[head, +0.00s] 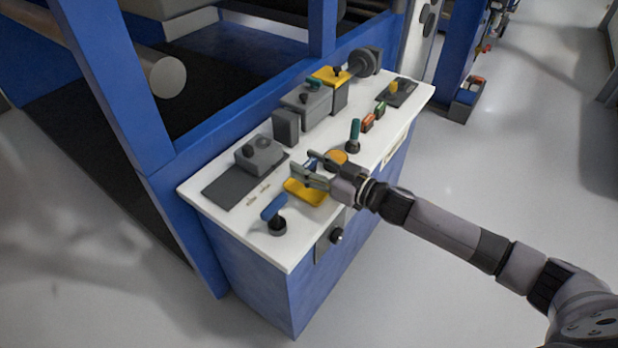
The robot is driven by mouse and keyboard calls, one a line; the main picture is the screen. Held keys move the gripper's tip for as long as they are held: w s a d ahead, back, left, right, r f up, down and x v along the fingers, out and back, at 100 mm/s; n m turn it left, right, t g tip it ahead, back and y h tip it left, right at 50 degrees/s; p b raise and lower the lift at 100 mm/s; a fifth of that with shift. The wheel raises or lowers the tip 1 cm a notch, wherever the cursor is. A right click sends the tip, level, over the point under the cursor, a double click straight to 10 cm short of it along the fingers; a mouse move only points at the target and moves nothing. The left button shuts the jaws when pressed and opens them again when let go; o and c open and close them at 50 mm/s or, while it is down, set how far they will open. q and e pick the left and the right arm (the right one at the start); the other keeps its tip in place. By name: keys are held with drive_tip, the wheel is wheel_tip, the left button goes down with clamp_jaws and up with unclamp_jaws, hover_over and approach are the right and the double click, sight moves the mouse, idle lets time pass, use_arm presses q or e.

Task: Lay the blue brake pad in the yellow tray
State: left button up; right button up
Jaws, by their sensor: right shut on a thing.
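The yellow tray (304,194) lies flat on the white bench top near its front edge. My right gripper (306,168) is above the tray's back side, its fingers pointing left. It is shut on the blue brake pad (313,160), of which only a small dark blue bit shows between the fingers. The rest of the pad is hidden by the fingers. I cannot tell how high the pad is above the tray. My left gripper is out of view.
A blue-handled lever (274,209) stands left of the tray, and a yellow round thing (337,157) lies just behind the gripper. A green-topped lever (353,136) stands further right. Grey boxes (260,153) line the back of the white bench (219,212).

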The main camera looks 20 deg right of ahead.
drive_tip(key=shift+f, duration=2)
drive_tip(key=shift+b, duration=0.3)
drive_tip(key=shift+f, duration=0.15)
drive_tip(key=o, duration=1.2)
drive_tip(key=shift+o, duration=0.3)
drive_tip(key=v, duration=1.2)
drive_tip(key=shift+r, duration=0.2)
drive_tip(key=shift+s, duration=0.1)
